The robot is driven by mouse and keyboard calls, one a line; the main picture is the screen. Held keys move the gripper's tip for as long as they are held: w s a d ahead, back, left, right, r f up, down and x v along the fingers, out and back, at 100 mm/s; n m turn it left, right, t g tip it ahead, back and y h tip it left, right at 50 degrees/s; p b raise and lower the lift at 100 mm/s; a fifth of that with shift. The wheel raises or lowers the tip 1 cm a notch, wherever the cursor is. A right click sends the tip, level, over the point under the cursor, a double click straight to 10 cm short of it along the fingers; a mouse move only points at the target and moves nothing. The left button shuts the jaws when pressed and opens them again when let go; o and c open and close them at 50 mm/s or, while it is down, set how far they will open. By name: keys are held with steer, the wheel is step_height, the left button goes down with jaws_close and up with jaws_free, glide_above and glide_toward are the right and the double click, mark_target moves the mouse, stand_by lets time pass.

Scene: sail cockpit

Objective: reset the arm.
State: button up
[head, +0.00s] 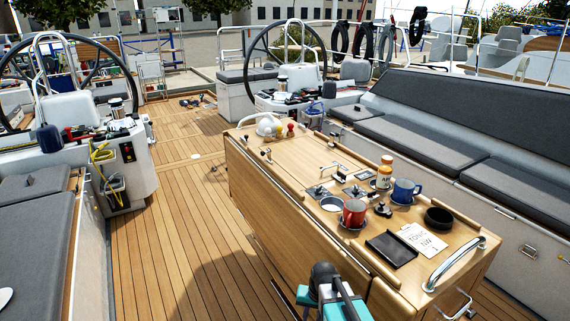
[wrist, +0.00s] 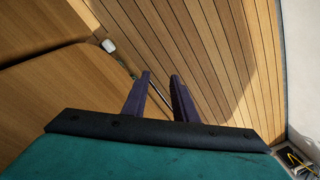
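My gripper (wrist: 160,76) shows in the wrist view, with two dark purple fingers standing apart. Nothing is held between them. Beyond them lie the planked deck (wrist: 215,60) and the wooden side of the cockpit table (wrist: 70,95). In the head view, a teal and black part of my arm is at the bottom centre, in front of the near side of the cockpit table (head: 290,225). The fingers cannot be made out in the head view.
The tabletop holds a red mug (head: 354,213), a blue mug (head: 404,191), a black tray (head: 391,250), a note card (head: 421,241) and jars. A metal handrail (head: 455,264) rises at its near end. Benches (head: 445,145) flank the right. The deck (head: 180,225) left of the table is clear.

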steer(key=s+d+f+g, duration=0.2)
steer(key=s+f, duration=0.3)
steer(key=s, duration=0.5)
steer(key=s+d+f+n+g, duration=0.1)
steer(key=s+d+f+g, duration=0.1)
steer(key=s+f, duration=0.4)
steer(key=s+d+f+n+g, duration=0.1)
steer(key=s+f, duration=0.4)
steer(key=s, duration=0.9)
steer(key=d+g, duration=0.1)
steer(key=d, duration=0.1)
steer(key=shift+s+d+f+h, duration=0.3)
steer(key=shift+f+h, duration=0.1)
